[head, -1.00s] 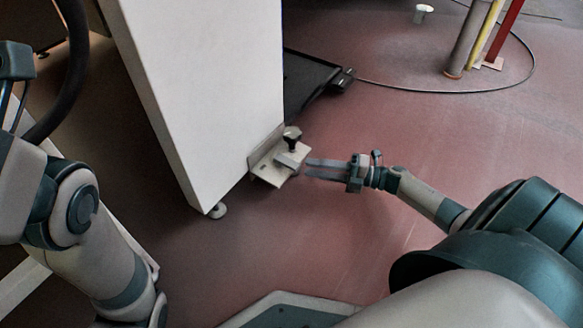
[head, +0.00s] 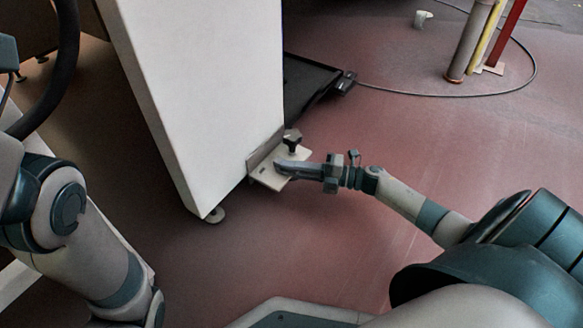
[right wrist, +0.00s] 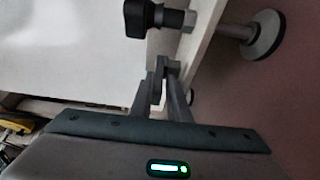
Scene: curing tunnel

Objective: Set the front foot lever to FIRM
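The front foot lever (head: 283,164) is a small grey piece on a pale bracket plate (head: 268,179) low on the white cabinet's corner. A black knob (head: 292,137) stands upright behind it. My right gripper (head: 290,168) reaches in from the right, its fingers close together at the lever and partly covering it. In the right wrist view, the fingers (right wrist: 165,85) converge around a grey piece below the black knob (right wrist: 150,17). FIRM markings are not readable. My left arm is at the left; its gripper is not in view.
The tall white cabinet (head: 205,90) stands on round feet, one (head: 214,214) at its near corner. A black tray-like part (head: 308,82) lies behind it. The red floor at right is clear.

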